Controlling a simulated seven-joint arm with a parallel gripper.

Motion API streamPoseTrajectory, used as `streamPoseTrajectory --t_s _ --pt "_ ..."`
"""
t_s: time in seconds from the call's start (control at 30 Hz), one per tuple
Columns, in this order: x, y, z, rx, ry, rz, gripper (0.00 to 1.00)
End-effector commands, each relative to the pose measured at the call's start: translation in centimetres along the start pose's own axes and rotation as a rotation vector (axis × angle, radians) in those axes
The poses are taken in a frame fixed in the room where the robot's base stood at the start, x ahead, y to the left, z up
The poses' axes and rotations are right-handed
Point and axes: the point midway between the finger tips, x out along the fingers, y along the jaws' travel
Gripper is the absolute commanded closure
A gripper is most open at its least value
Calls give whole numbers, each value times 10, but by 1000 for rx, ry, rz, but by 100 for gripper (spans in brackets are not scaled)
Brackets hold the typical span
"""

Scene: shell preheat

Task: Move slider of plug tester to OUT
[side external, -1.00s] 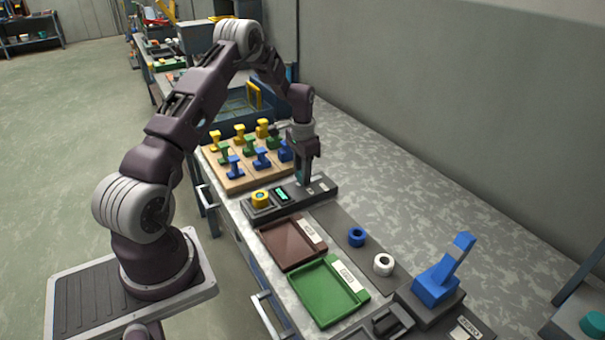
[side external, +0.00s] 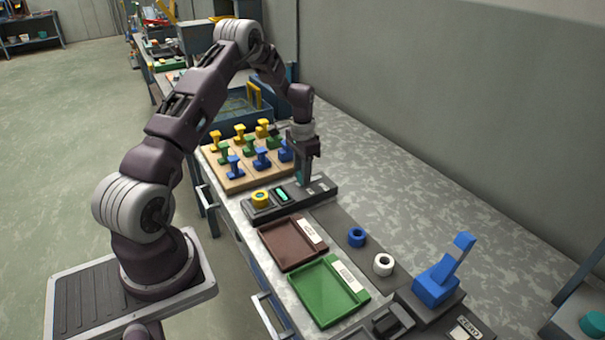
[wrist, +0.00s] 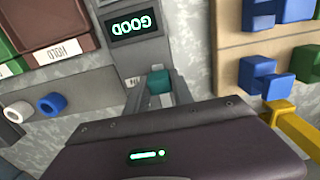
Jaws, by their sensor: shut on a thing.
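The plug tester (side external: 255,213) is a long dark box on the bench, with a lit display (side external: 281,195) that reads GOOD, upside down, in the wrist view (wrist: 134,25). A yellow ring-shaped piece (side external: 260,197) sits at its near left end. My gripper (side external: 303,181) points down over the tester's far right part and is shut on the teal slider knob (wrist: 159,80). In the wrist view the knob lies between my fingertips, beside a small pale label (wrist: 133,81) too small to read. The slot under the knob is mostly hidden.
Yellow, green and blue pegs stand on a wooden board (side external: 233,184) behind the tester. A brown tray (side external: 282,251) and a green tray (side external: 322,297) lie in front. Blue (side external: 356,237) and white (side external: 383,264) rings sit to the right. A blue lever (side external: 440,280) stands at front right.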

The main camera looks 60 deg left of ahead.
Motion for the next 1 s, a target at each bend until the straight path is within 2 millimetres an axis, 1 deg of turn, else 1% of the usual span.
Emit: streamPoseTrajectory --t_s 0.07,0.2,0.3,0.4,0.67,0.7,0.77,0.8,1.0 --pt "-1 -2 -6 -1 5 -4 100" --pt "0 -3 -30 0 5 -6 100" --pt "-1 -3 -44 -1 6 -6 100" --pt "-2 -2 -50 -1 5 -5 100" --pt "-2 -1 -52 -1 11 -6 100" --pt "-2 -2 -53 -1 12 -6 66" --pt "-2 -1 -52 -1 11 -6 54" --pt "-2 -1 -52 0 10 -5 49" --pt "-1 0 -50 0 5 -3 49"
